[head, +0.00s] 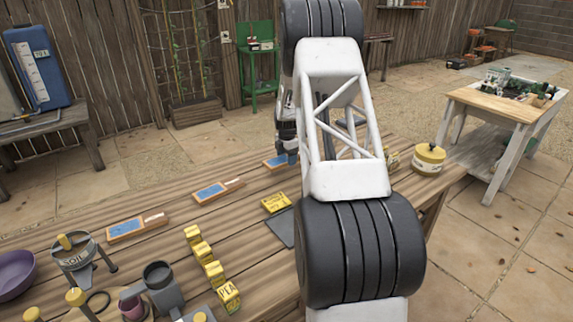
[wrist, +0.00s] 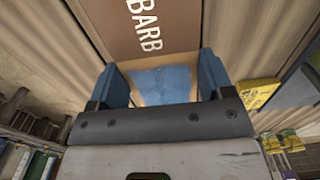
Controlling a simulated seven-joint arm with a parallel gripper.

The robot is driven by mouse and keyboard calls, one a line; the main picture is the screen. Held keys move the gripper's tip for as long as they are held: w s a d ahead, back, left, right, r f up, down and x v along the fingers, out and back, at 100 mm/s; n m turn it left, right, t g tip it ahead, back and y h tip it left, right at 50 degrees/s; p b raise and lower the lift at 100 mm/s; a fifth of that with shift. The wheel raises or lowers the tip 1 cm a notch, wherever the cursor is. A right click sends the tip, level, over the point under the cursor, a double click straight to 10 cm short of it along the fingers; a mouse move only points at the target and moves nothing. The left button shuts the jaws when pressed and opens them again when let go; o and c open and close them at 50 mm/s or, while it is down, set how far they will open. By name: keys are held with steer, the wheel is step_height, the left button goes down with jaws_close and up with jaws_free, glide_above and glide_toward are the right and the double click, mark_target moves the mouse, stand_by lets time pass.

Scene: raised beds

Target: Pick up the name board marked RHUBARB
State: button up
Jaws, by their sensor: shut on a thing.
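The name board (wrist: 165,25) is brown with white letters, of which "BARB" shows in the wrist view; the rest of the word is cut off by the frame edge. Its near end has a blue patch that lies between the two blue fingers of my gripper (wrist: 161,82), which are shut on it. In the head view the board (head: 273,163) shows in part at the far side of the wooden table, beside my gripper (head: 288,155); my arm hides the rest. I cannot tell whether it is clear of the table.
Two similar blue-panelled boards, one nearer (head: 138,226) and one in the middle (head: 216,190), lie to the left.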

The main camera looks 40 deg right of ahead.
steer(key=shift+r, duration=2.55)
